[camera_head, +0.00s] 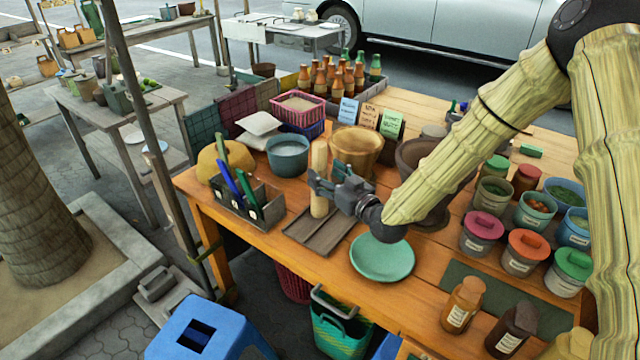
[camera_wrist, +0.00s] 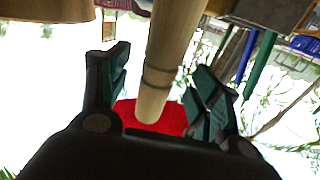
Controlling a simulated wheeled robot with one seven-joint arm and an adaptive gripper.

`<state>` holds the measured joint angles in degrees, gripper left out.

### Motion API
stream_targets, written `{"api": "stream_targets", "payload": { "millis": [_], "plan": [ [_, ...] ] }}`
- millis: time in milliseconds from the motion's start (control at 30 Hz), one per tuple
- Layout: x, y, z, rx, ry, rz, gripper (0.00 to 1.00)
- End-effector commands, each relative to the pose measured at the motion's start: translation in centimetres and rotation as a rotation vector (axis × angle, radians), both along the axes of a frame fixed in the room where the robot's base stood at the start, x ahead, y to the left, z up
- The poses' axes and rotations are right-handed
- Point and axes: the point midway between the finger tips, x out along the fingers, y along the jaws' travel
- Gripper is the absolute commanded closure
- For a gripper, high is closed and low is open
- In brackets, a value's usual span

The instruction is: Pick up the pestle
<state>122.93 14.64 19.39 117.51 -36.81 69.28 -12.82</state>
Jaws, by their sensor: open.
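The pestle (camera_head: 319,163) is a pale wooden rod standing upright above a dark wooden tray near the table's front edge. My gripper (camera_head: 322,184) is at the pestle, its fingers pointing left at about the rod's lower half. In the wrist view the pestle (camera_wrist: 166,62) lies between the two spread fingers of my gripper (camera_wrist: 158,88), with a gap visible on both sides. The fingers are open. Part of the pestle is hidden behind a finger in the head view. The dark mortar (camera_head: 410,160) stands to the right, partly behind my arm.
The tray (camera_head: 300,232) lies under the pestle. A pen box (camera_head: 262,215) stands left, a teal bowl (camera_head: 288,150) and a wooden bowl (camera_head: 357,142) behind. A green plate (camera_head: 382,258) lies in front. Lidded jars (camera_head: 482,230) crowd the right side.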

Motion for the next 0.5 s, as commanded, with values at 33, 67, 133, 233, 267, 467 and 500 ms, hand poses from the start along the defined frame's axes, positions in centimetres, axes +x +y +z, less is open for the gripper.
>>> {"api": "stream_targets", "payload": {
  "millis": [33,67,133,233,267,467,500],
  "plan": [
    [0.7,0.4,0.4,0.0,-0.001,-0.001,0.36],
    [1.0,0.6,0.4,0.0,-0.001,-0.001,0.36],
    [1.7,1.0,0.2,-0.001,-0.001,-0.001,0.36],
    [2.5,1.6,0.2,-0.001,-0.001,-0.001,0.36],
    [2.6,1.7,0.2,0.0,-0.001,-0.001,0.36],
    [2.9,1.9,0.1,0.0,0.0,-0.001,0.36],
    [2.9,1.9,0.1,0.0,0.0,-0.001,0.36]
  ]
}}
